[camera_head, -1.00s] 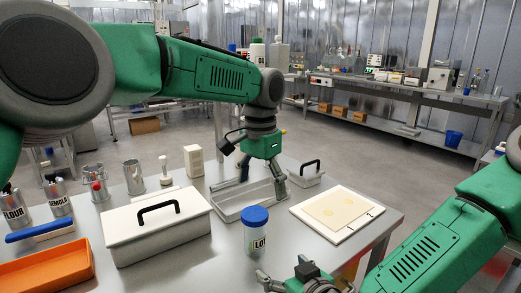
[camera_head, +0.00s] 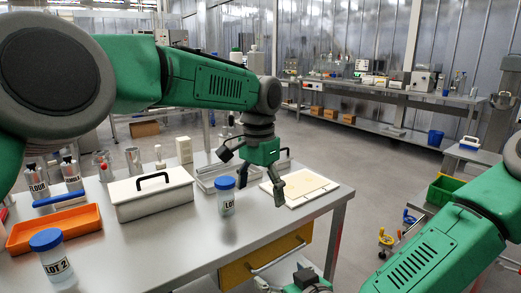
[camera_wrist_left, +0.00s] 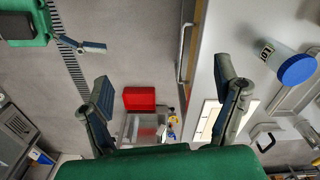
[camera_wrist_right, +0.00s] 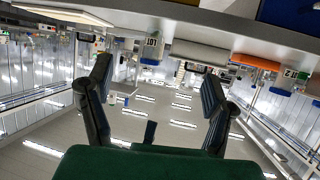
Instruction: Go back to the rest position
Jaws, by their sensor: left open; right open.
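My left gripper (camera_head: 262,187) is open and empty. In the head view it hangs in front of the cream board (camera_head: 299,187), near the table's right end. Its two spread fingers also show in the left wrist view (camera_wrist_left: 165,105), with nothing between them. My right gripper (camera_head: 290,286) is at the bottom edge of the head view, in front of the table and only partly in frame. The right wrist view (camera_wrist_right: 155,90) shows its fingers apart and empty.
The steel table (camera_head: 190,240) holds a blue-lidded jar (camera_head: 226,196), another jar marked LOT 2 (camera_head: 52,258), an orange tray (camera_head: 55,228) and a white lidded box (camera_head: 152,195). A drawer (camera_head: 265,258) is under the table.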

